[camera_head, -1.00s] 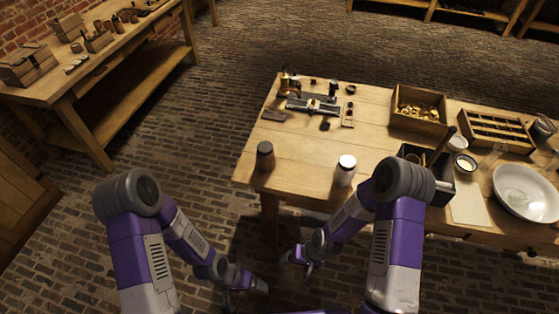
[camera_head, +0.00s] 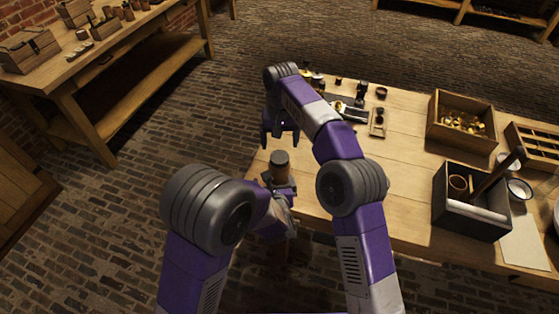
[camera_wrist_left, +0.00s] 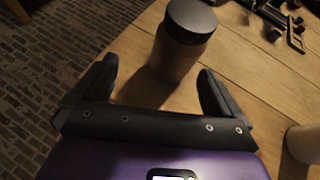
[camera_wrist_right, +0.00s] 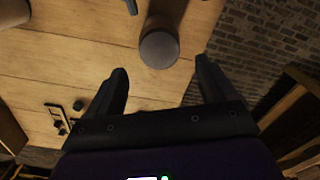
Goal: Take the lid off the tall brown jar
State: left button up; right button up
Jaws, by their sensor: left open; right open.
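The tall brown jar (camera_head: 281,175) stands upright near the table's front left corner, its dark lid (camera_head: 280,158) on top. My left gripper (camera_head: 279,187) is low at the jar, open. In the left wrist view the jar's body (camera_wrist_left: 174,62) rises just ahead of and between the parted fingers, the lid (camera_wrist_left: 191,19) above them; contact cannot be told. My right gripper (camera_head: 281,143) is open and points down above the lid. In the right wrist view the lid (camera_wrist_right: 158,49) lies beyond its open fingertips, with nothing held.
A pale jar (camera_wrist_left: 304,143) stands to the right in the left wrist view; my right arm hides it in the head view. A black-fronted box (camera_head: 470,211) and a wooden box of brass pieces (camera_head: 461,118) stand farther right. Small tools lie at the back of the table (camera_head: 410,190).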

aim_at(280, 170)
pick_arm(q)
jog(key=shift+w+d+r+m+t+h, duration=0.4)
jog(key=shift+w+d+r+m+t, duration=0.15)
jog(key=shift+w+d+r, duration=0.35)
pick_arm(e)
jog(key=shift+w+r, duration=0.2)
jog(key=shift+r, duration=0.65)
pick_arm(q)
jog(key=x, duration=0.5)
jog(key=shift+w+f, duration=0.2)
jog(key=shift+f, duration=0.1)
pick_arm(e)
jog(key=shift+s, duration=0.15)
pick_arm(q)
jog(key=shift+w+f, duration=0.25)
jog(key=shift+w, duration=0.4)
